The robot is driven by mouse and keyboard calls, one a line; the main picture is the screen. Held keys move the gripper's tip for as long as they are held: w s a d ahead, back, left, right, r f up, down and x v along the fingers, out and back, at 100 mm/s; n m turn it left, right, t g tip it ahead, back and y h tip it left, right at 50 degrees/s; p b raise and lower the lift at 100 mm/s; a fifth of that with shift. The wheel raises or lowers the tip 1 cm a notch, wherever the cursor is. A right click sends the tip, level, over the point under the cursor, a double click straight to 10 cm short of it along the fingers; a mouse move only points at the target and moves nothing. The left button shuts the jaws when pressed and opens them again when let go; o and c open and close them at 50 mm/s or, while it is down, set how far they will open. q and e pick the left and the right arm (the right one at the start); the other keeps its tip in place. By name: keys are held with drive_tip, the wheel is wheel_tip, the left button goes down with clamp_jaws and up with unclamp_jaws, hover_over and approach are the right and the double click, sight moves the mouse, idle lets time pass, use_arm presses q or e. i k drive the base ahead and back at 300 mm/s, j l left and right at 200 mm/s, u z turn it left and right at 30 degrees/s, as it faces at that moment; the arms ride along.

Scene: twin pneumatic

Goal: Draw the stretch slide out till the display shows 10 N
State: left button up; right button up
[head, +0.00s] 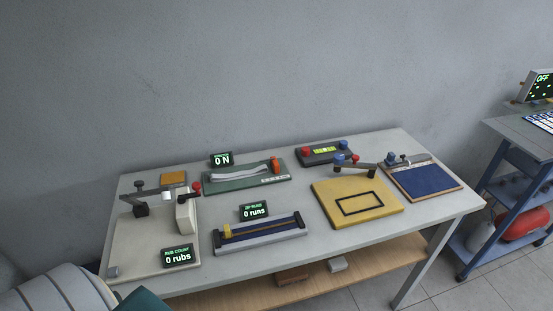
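The stretch device is a green base (250,181) at the back middle of the table. A pale curved strip (240,173) lies along it. An orange-red knob (275,165), which looks like the slide's grip, stands at its right end. A small dark display (221,159) behind its left end reads 0 N in green. Neither of my grippers shows in the head view. Nothing is seen touching the slide.
A rub tester (130,248) stands at the left and a zip rig (262,236) in front of the stretch device. A small console (318,158), a yellow board (336,216) and a blue pad (425,180) are to the right. A blue cart (502,170) stands beyond the table (330,254).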

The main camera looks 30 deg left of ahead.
sight(275, 165)
drive_tip(key=u, duration=1.45)
